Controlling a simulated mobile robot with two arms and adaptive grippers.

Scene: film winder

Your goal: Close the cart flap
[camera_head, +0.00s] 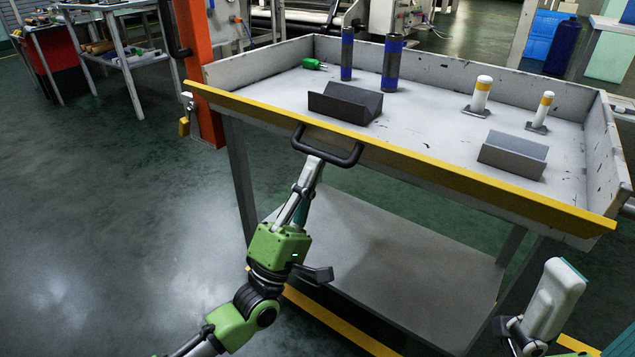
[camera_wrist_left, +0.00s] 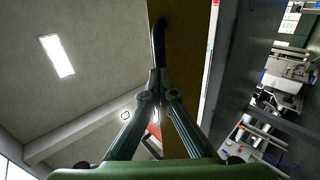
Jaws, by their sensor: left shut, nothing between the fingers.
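The cart (camera_head: 450,120) has a tray top with raised walls at the back and right. Its flap (camera_head: 440,172) shows as a yellow strip along the front edge, lower than those walls; I cannot tell its exact tilt. A black handle (camera_head: 330,157) sticks out from the flap toward me. My left gripper (camera_head: 316,163) is shut with nothing between its fingers, its tips at the handle's lower left part. In the left wrist view the fingertips (camera_wrist_left: 158,78) meet the end of the black handle (camera_wrist_left: 158,40), beside the yellow flap face (camera_wrist_left: 178,60).
On the tray are two dark blue rolls (camera_head: 392,65), two grey holders (camera_head: 345,102), two white posts (camera_head: 481,95) and a small green item (camera_head: 314,64). A lower shelf (camera_head: 390,260) lies beneath. An orange post (camera_head: 196,60) stands at left.

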